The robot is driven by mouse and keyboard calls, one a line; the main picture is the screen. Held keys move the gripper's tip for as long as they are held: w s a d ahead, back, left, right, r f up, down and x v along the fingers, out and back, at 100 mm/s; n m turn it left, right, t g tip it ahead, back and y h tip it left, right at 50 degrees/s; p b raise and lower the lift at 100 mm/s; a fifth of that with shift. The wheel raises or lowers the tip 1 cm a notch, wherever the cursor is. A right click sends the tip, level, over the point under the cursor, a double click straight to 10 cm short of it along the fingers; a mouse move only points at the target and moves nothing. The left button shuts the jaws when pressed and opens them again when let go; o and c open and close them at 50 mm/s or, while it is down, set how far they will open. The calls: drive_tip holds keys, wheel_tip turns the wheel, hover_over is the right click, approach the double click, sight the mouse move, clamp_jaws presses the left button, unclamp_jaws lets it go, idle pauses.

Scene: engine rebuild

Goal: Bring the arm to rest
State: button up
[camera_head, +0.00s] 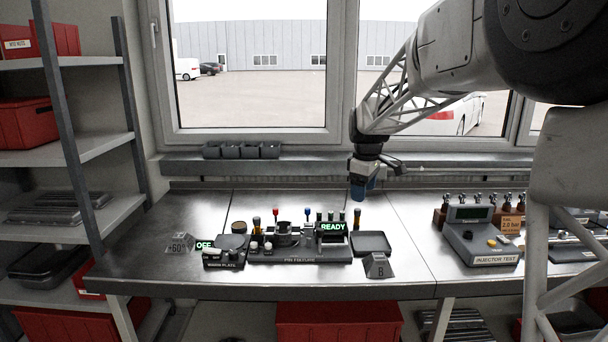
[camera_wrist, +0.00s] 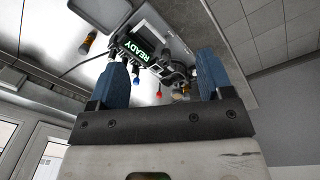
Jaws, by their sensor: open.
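My gripper (camera_head: 362,188) hangs above the back right of the pin fixture (camera_head: 300,256), apart from the bench and everything on it. In the wrist view my gripper (camera_wrist: 158,80) shows two blue fingers spread wide with nothing held between them. The fixture's display (camera_head: 333,228) reads READY in green, and it also shows in the wrist view (camera_wrist: 138,50). My arm comes in from the upper right in the head view.
A warm plate (camera_head: 226,258) reading OFF is left of the fixture. A dark tray (camera_head: 371,243) and a block marked B (camera_head: 378,266) are right of it. An injector test unit (camera_head: 484,240) stands farther right. The metal bench (camera_head: 420,215) is bare between them. Shelves flank the left.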

drive_tip(key=s+f+m, duration=0.2)
drive_tip(key=s+m, duration=0.2)
drive_tip(key=s, duration=1.1)
drive_tip(key=s+d+f+m+t, duration=0.1)
drive_tip(key=s+m, duration=0.3)
drive_tip(key=s, duration=1.2)
drive_tip(key=s+d+f+m, duration=0.1)
drive_tip(key=s+f+m, duration=0.2)
drive_tip(key=s, duration=1.3)
drive_tip(key=shift+s+f+m+t, duration=0.25)
drive_tip(key=shift+m+t, duration=0.05)
drive_tip(key=shift+m, duration=0.2)
